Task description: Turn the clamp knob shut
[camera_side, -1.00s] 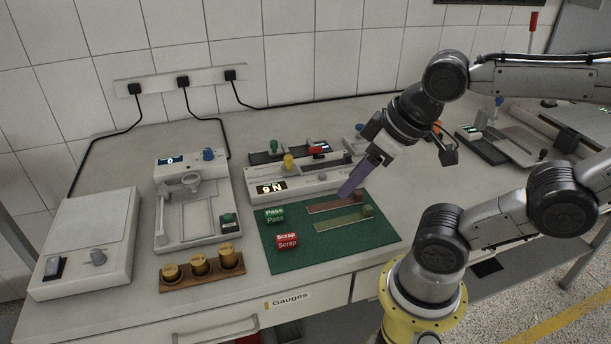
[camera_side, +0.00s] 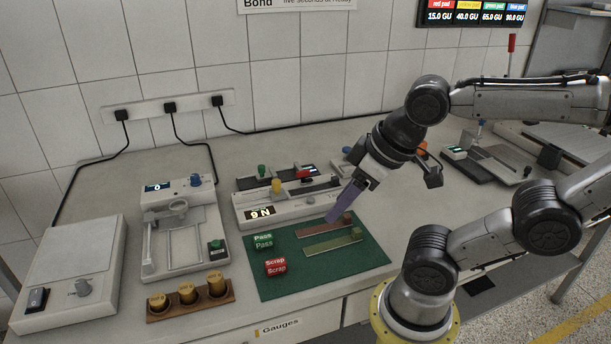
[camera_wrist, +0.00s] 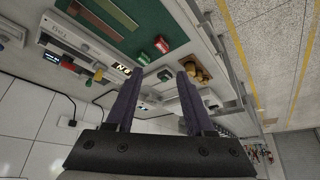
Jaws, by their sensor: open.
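Several knobs show, and I cannot tell for sure which is the clamp knob. On the long tester (camera_side: 285,212), marked "9 N", are a yellow knob (camera_side: 277,185), a green knob (camera_side: 262,170) and a red piece (camera_side: 307,174). A blue knob (camera_side: 196,180) tops the gauge stand (camera_side: 150,215), whose display reads 0. Another blue knob (camera_side: 347,150) is partly hidden behind my arm. My gripper (camera_side: 333,217) points down-left, above the mat's back edge beside the tester. Its purple fingers are apart and empty in the wrist view (camera_wrist: 157,74).
The green mat (camera_side: 350,263) holds two strips, a green Pass block (camera_side: 263,241) and a red Scrap block (camera_side: 275,266). Brass weights (camera_side: 187,293) stand in a wooden rack at the front. A grey box (camera_side: 68,265) with a dial is at left. Cables run along the wall.

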